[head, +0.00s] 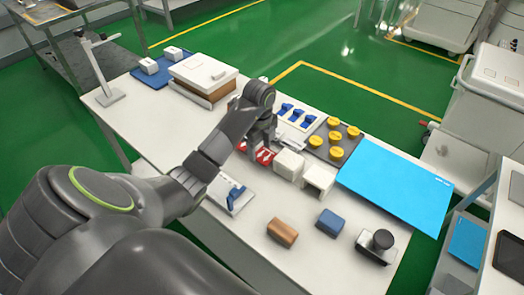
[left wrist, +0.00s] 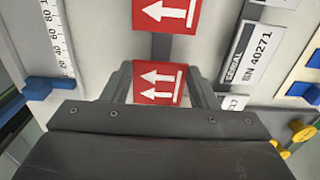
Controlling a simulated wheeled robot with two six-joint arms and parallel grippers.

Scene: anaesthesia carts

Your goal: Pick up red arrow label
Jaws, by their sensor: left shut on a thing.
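Red labels with white arrows (head: 264,156) lie near the middle of the white table, partly hidden by my left arm. In the left wrist view one red arrow label (left wrist: 158,84) sits between the two fingers of my left gripper (left wrist: 160,88), which is shut on it. A second red arrow label (left wrist: 167,14) lies just beyond it, outside the fingers. In the head view my left gripper (head: 258,143) points down at the labels. I cannot tell whether the held label is clear of the surface below. My right gripper is not in view.
White boxes (head: 289,165) stand close right of the labels. Behind are blue clips (head: 296,114) and yellow knobs (head: 336,153). A white piece with a blue slider (head: 231,195) lies in front. A blue mat (head: 400,186) covers the right. Brown (head: 282,232) and blue blocks (head: 330,223) stand in front.

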